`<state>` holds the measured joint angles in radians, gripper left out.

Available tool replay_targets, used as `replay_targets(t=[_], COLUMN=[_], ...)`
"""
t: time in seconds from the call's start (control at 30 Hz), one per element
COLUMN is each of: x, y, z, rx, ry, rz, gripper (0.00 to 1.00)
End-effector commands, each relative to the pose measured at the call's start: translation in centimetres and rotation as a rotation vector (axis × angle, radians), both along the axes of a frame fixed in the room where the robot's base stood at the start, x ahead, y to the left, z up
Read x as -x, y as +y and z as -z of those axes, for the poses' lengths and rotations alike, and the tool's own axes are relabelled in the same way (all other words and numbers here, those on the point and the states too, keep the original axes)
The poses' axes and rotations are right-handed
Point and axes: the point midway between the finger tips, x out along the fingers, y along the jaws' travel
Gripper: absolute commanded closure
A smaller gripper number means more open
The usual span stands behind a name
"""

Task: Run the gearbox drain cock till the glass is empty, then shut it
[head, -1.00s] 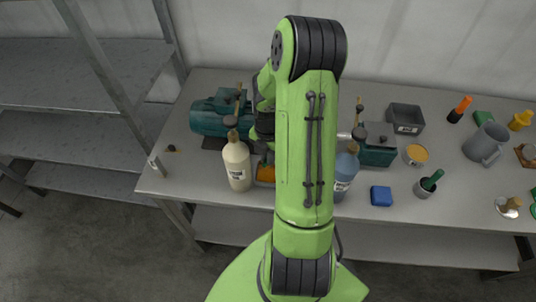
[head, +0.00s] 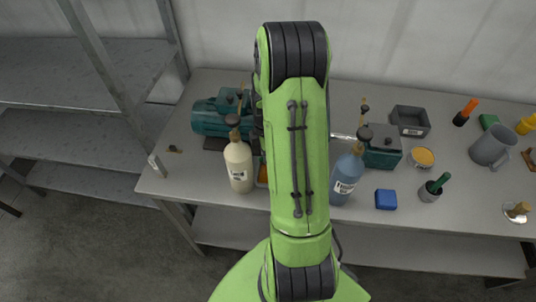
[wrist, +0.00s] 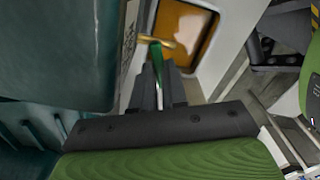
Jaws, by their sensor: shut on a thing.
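In the wrist view my gripper (wrist: 160,80) is shut on a narrow green lever (wrist: 157,62). A brass piece (wrist: 155,41) shows just beyond its tip, probably part of the drain cock. Past it is a pale-rimmed tray (wrist: 213,48) with amber liquid (wrist: 182,27) in it. A dark teal housing (wrist: 60,45) fills the left of that view. In the head view my arm hides the gripper, the cock and most of the tray; a sliver of orange (head: 263,176) shows beside the arm. I cannot make out the glass or its level.
A cream bottle (head: 239,165) and a blue bottle (head: 346,178) stand either side of my arm. A teal motor (head: 210,118) is at left, a teal unit (head: 383,150) at right. A blue block (head: 385,199), grey bin (head: 410,120) and grey jug (head: 490,145) stand further right.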

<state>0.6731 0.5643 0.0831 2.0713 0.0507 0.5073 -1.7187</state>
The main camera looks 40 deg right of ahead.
Motion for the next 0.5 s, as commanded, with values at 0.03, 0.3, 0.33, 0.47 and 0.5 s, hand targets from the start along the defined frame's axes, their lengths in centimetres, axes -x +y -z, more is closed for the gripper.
replay_targets(t=[0.03,0.3,0.33,0.47,0.5], x=[-0.12,-0.39,-0.41,-0.45,-0.46], y=[-0.06,-0.22,-0.23,-0.29,-0.29], z=[0.02,-0.03,-0.03,-0.06,-0.06], rx=[0.002,0.001,0.001,0.001,0.001], ry=[-0.001,-0.003,-0.003,-0.003,-0.003], rz=[0.029,0.152,0.160,0.185,0.189], gripper=[1.00,1.00,1.00,1.00,1.00])
